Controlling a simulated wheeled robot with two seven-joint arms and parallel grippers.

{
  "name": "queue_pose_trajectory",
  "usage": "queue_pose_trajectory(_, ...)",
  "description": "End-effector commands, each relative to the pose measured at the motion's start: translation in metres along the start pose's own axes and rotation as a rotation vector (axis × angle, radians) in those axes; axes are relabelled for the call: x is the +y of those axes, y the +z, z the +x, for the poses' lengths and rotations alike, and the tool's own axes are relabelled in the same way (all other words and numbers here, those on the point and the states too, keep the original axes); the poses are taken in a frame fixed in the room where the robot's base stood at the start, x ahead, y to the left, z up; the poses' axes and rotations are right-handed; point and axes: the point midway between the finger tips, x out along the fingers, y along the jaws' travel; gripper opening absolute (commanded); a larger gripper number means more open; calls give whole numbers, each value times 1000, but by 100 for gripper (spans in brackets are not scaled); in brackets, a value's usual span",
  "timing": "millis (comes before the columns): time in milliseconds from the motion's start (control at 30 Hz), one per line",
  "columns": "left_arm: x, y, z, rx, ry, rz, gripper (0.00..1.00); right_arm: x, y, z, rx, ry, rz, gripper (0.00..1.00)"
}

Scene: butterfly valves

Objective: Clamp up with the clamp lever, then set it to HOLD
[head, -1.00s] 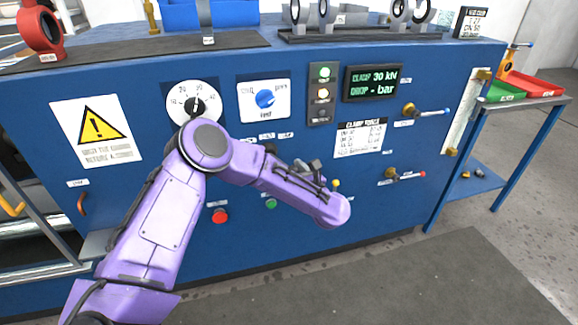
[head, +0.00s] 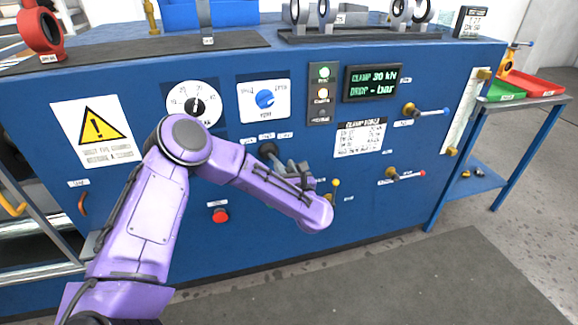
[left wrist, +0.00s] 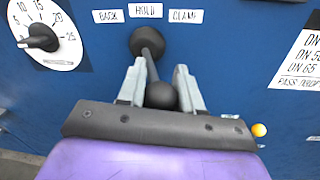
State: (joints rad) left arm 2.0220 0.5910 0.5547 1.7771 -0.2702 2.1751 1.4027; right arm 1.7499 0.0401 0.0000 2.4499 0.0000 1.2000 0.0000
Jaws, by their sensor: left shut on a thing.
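The clamp lever (left wrist: 151,52) is a dark rod with a black ball knob (left wrist: 162,95), on a round pivot under the BACK, HOLD and CLAMP labels (left wrist: 145,11). In the left wrist view it runs down and slightly right from its pivot, which lies below HOLD. My left gripper (left wrist: 160,88) is shut on the lever, its pale fingers on both sides of the knob. In the head view the lever's pivot (head: 267,149) shows beside my left gripper (head: 292,167), and my forearm hides part of the panel. The display (head: 373,83) reads CLAMP 30 kN and DROP - bar. My right gripper is not in view.
A numbered dial (head: 193,104) and a blue selector knob (head: 265,98) sit above the lever. A red button (head: 221,216) is below my arm. Small valve levers (head: 428,111) stick out at the right. The floor in front is clear.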

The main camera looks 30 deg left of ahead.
Motion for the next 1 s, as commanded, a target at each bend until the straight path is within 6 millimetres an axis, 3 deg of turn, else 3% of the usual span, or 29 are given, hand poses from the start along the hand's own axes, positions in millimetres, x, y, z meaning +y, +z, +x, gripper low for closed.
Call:
queue_pose_trajectory(233,24,-2,-2,-47,-243,-4,0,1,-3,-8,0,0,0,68)
queue_pose_trajectory(600,26,-3,-3,-58,-287,-5,0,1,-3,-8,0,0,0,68)
queue_pose_trajectory(633,26,-3,-3,-58,-287,-5,38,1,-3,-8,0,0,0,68)
queue_pose_trajectory(700,26,-3,-3,-58,-287,-4,59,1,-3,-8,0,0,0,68)
queue_pose_trajectory(1000,26,-4,-4,-56,-287,-2,59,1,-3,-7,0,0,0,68)
